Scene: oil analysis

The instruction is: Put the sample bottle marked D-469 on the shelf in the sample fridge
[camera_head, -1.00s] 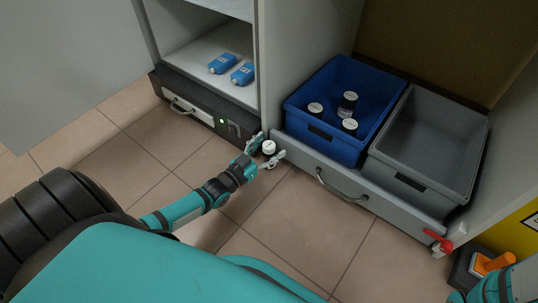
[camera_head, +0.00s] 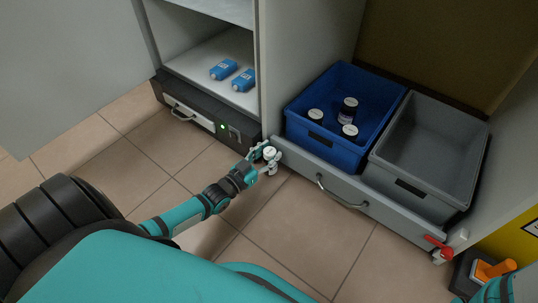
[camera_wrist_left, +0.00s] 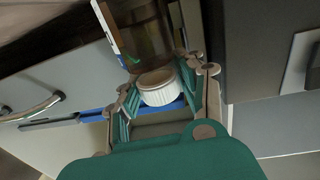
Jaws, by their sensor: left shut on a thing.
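My left gripper (camera_head: 268,160) is shut on a bottle with a white cap (camera_head: 270,152), in front of the drawer unit and just right of the fridge. The left wrist view shows the ribbed white cap (camera_wrist_left: 159,86) and dark, see-through body (camera_wrist_left: 143,38) between the fingers; its label is turned edge-on and cannot be read. The sample fridge (camera_head: 245,128) stands open at upper left. Its shelf (camera_head: 196,58) holds two blue bottles (camera_head: 223,69) lying down, with bare space around them. My right gripper is out of view.
The fridge door (camera_head: 70,70) is swung open at left. A blue crate (camera_head: 313,140) with three dark, white-capped bottles (camera_head: 348,110) and an empty grey crate (camera_head: 400,188) stand on the drawer unit (camera_head: 310,172).

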